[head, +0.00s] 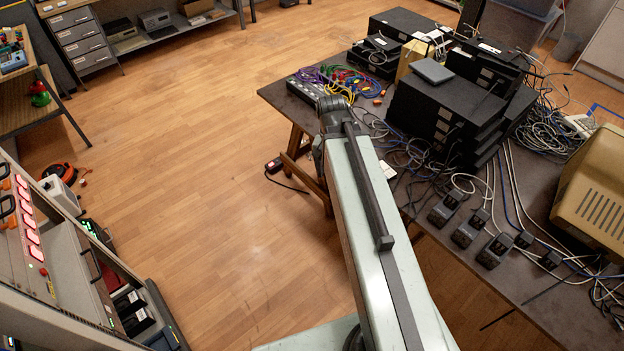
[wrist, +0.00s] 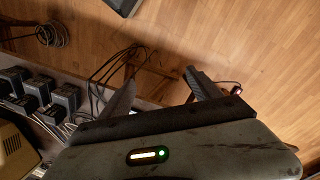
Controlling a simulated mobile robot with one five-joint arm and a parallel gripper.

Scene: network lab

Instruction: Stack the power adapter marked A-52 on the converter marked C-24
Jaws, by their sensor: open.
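I cannot tell which thing is A-52 or C-24, as no marking can be read. Several black adapter-like blocks stand on the dark table (head: 395,185) near its front edge, among them a left one (head: 442,213), a middle one (head: 467,232) and a right one (head: 494,251). In the wrist view, similar dark blocks, one of them (wrist: 66,97), are at the left. My gripper (wrist: 160,75) is open and empty, with its jaws apart over the floor and the table's edge, right of those blocks. In the head view my arm hides it.
Stacked black devices (head: 440,115), tangled cables (head: 545,130) and a beige monitor (head: 595,195) crowd the table. A small dark block (head: 273,165) with a cord is low beside the table leg. A rack (head: 70,270) stands at the left. The wooden floor (head: 200,130) between is mostly clear.

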